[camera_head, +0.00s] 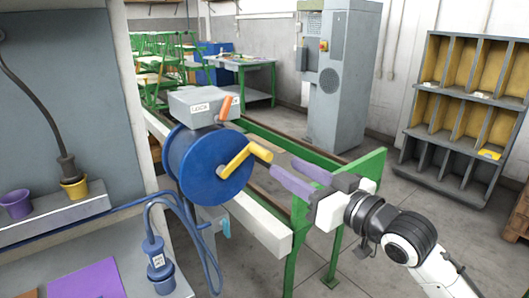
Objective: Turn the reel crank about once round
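The blue reel (192,168) is mounted on the bench rail at the centre-left. Its yellow crank (234,164) runs from the hub up and to the right, and a yellow grip (261,152) sticks out at its outer end. My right gripper (283,164), with purple fingers, comes in from the right. Its fingers are apart and point at the grip. The fingertips are just right of and slightly below the end of the grip, and nothing shows between them. Whether a finger touches the grip is hard to tell. My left gripper is out of view.
A grey box (203,104) with an orange lever (225,106) sits above the reel. A blue cable (178,204) with a plug (155,253) hangs below left. A green frame (367,170) stands behind my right gripper. A shelf unit (464,107) is at the right.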

